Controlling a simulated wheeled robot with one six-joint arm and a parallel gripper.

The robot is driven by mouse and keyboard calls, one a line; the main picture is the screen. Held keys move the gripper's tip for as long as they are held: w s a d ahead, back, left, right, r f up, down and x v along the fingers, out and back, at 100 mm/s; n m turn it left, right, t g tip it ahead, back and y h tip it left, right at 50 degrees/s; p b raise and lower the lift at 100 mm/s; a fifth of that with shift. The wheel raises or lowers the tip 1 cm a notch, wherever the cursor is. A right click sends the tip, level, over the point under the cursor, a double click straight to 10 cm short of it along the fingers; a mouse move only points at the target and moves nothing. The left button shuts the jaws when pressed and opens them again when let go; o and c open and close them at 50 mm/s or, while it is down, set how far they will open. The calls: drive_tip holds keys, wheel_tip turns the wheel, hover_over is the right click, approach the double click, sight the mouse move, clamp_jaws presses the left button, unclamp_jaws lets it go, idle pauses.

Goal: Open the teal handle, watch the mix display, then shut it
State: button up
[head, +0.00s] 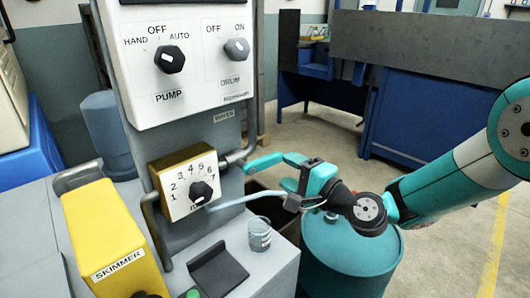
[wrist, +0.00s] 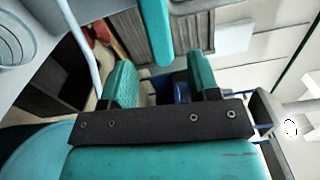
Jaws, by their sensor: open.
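The teal handle (head: 264,163) sticks out to the right from a metal fitting beside the yellow-edged dial box, roughly level. In the wrist view the handle (wrist: 157,30) is a teal bar ending near the gap between my fingertips. My gripper (head: 291,172) is open at the handle's free end, one finger above the other. In the wrist view my gripper (wrist: 161,80) shows both teal fingers spread apart; I cannot tell if either touches the handle. The dial box (head: 183,160) has a numbered scale and black knob; the label below is partly covered. I cannot read a mix display.
A pale tube (head: 243,200) curves out from the dial box, below the handle. A clear cup (head: 260,235) stands on the grey ledge below it. A teal drum (head: 345,262) stands under my wrist. A yellow skimmer box (head: 105,240) is at left. Open floor lies right.

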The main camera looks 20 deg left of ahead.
sight(273, 162)
drive_tip(key=p+x, duration=0.1)
drive_tip(key=x, duration=0.7)
drive_tip(key=shift+a, duration=0.15)
drive_tip(key=shift+c, duration=0.2)
clamp_jaws()
